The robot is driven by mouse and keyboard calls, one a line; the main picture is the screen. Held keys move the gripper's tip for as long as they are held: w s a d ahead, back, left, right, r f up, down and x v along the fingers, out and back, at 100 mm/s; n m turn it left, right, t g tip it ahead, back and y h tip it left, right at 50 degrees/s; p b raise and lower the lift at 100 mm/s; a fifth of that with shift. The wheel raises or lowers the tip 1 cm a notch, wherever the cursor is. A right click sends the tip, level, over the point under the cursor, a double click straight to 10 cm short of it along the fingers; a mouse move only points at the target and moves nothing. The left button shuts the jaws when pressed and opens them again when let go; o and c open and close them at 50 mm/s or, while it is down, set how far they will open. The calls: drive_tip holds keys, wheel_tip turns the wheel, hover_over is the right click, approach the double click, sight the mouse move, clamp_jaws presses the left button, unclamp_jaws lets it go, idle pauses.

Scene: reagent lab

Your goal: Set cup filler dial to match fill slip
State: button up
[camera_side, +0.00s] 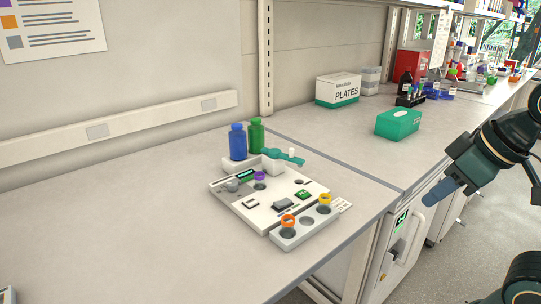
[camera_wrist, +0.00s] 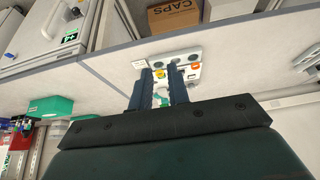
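The cup filler is a flat white panel (camera_side: 257,212) on the bench. It carries a small green display (camera_side: 245,175), a grey round knob (camera_side: 233,186) that looks like the dial, a dark grey block and a green patch (camera_side: 305,194). The dial's setting is too small to read. A small white printed card (camera_side: 342,204), possibly the fill slip, lies at the panel's right end; its text is unreadable. My gripper (camera_side: 432,198) is right of the bench edge, well apart from the panel. In the wrist view its fingers (camera_wrist: 164,84) are apart and empty, with the panel partly hidden behind them.
A white rack (camera_side: 306,222) with orange-ringed and yellow-ringed holders stands along the panel's front. A purple-topped piece (camera_side: 260,176) is on the panel. Blue (camera_side: 237,142) and green (camera_side: 256,135) bottles stand behind, beside a teal arm-like part (camera_side: 285,157).

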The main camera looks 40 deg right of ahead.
drive_tip(key=o, duration=0.7)
drive_tip(key=shift+w+r, duration=0.3)
drive_tip(key=shift+w, duration=0.1)
drive_tip(key=shift+c, duration=0.2)
drive_tip(key=w+r, duration=0.4)
drive_tip(key=w, duration=0.6)
drive_tip(key=m+g, duration=0.1)
drive_tip(key=m, duration=0.1)
hover_over(233, 183)
drive_tip(key=s+a, duration=0.1)
drive_tip(key=s, duration=0.5)
wheel_tip(233, 183, down, 9)
drive_tip(key=shift+w+a+f+h, duration=0.1)
drive_tip(key=shift+w+a+h, duration=0.05)
drive_tip(key=shift+h, duration=0.25)
drive_tip(key=x, duration=1.3)
drive_tip(key=shift+f, duration=0.4)
